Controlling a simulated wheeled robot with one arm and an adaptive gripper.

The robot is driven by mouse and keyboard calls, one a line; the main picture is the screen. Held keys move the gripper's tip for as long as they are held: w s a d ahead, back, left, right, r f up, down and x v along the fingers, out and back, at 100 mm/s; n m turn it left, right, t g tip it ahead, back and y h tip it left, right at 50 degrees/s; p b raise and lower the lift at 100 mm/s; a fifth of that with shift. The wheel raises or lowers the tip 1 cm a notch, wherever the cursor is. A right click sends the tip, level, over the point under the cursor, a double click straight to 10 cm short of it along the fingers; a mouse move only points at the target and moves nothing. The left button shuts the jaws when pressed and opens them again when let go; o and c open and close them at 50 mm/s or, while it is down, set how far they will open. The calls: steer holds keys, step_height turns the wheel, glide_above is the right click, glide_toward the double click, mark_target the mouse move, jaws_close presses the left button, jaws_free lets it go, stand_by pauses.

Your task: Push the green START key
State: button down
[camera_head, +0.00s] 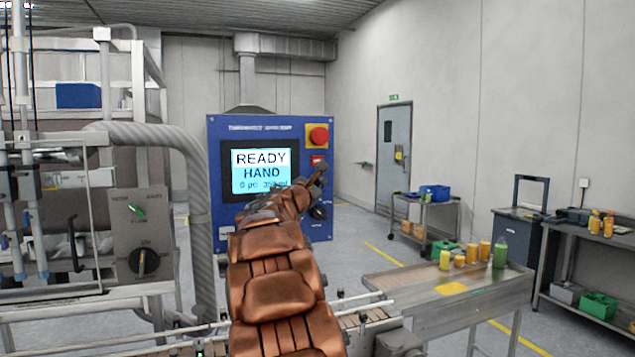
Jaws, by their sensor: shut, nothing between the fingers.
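A blue control panel (270,129) stands ahead, with a lit screen (261,171) reading READY, HAND and a smaller line below. A red mushroom button on a yellow plate (318,136) sits at its upper right, with a small red key (317,160) beneath. I see no green START key on the panel; my gripper and arm cover part of its lower right. My copper-brown arm rises from the bottom, and my gripper (321,172) is shut and empty in front of the panel's right side, just below the red key. I cannot tell whether it touches the panel.
At left, a filling machine carries a grey box with a green selector (137,210) and a black knob (145,262); a thick ribbed hose (190,180) runs beside it. At right, a steel table (450,290) holds yellow and green bottles. A conveyor runs low in front.

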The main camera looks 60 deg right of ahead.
steer(key=shift+w+d, duration=0.2)
steer(key=shift+w, duration=0.15)
stand_by(0.6)
steer(key=shift+s+a, duration=0.1)
steer(key=shift+s, duration=0.05)
steer(key=shift+s+a+b, duration=0.3)
steer(key=shift+s+b, duration=0.15)
steer(key=shift+s, duration=0.1)
stand_by(0.3)
steer(key=shift+s+a+b, duration=0.7)
steer(key=shift+s+a, duration=0.05)
steer(key=shift+s, duration=0.3)
steer(key=shift+s+a+b, duration=0.65)
steer(key=shift+s+a, duration=0.05)
steer(key=shift+s, duration=0.35)
